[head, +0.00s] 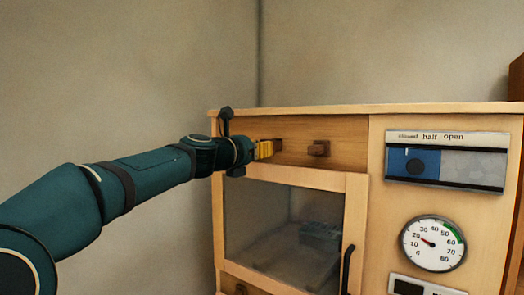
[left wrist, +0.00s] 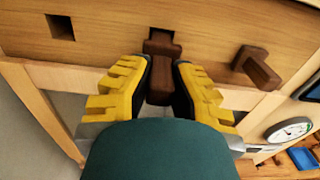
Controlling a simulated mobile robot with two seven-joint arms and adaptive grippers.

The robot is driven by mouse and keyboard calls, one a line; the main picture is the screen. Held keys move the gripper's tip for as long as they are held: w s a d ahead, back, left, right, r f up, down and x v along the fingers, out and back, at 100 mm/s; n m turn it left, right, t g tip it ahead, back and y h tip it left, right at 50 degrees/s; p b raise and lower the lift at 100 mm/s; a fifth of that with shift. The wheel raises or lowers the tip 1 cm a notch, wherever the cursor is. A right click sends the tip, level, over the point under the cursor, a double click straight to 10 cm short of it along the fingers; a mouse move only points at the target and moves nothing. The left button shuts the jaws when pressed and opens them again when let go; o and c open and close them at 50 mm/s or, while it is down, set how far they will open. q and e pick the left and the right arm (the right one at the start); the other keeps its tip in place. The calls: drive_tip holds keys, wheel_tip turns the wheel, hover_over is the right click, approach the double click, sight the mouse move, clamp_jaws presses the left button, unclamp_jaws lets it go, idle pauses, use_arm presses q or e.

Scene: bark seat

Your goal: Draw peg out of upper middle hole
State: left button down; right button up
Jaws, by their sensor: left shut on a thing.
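The wooden panel (head: 345,157) runs along the top left of the cabinet. In the left wrist view a dark brown peg (left wrist: 161,47) stands at the upper middle hole (left wrist: 165,33), whose dark upper edge shows just above it. I cannot tell whether its end is still inside the hole. My left gripper (head: 265,149) is shut on this peg, with its yellow fingers (left wrist: 162,85) on either side of it. In the head view a little of the peg (head: 277,145) shows beyond the fingertips. My right gripper is not in view.
A second brown peg (left wrist: 258,66) sticks out of the panel to the right. An empty square hole (left wrist: 60,27) is at the left. Below are a glazed door (head: 282,232) with a black handle (head: 347,268); a slider plate (head: 445,161) and a dial (head: 432,243) are at the right.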

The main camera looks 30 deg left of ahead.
use_arm(q)
drive_tip(key=s+b, duration=0.1)
drive_tip(key=s, duration=0.5)
drive_tip(key=shift+s+a+b, duration=0.15)
drive_tip(key=shift+a+b, duration=0.1)
drive_tip(key=shift+b, duration=0.05)
idle(0.6)
drive_tip(key=w, duration=0.2)
drive_tip(key=w+p, duration=0.1)
drive_tip(key=w, duration=0.1)
drive_tip(key=shift+w+d+r, duration=0.1)
drive_tip(key=shift+w+d, duration=0.1)
idle(0.3)
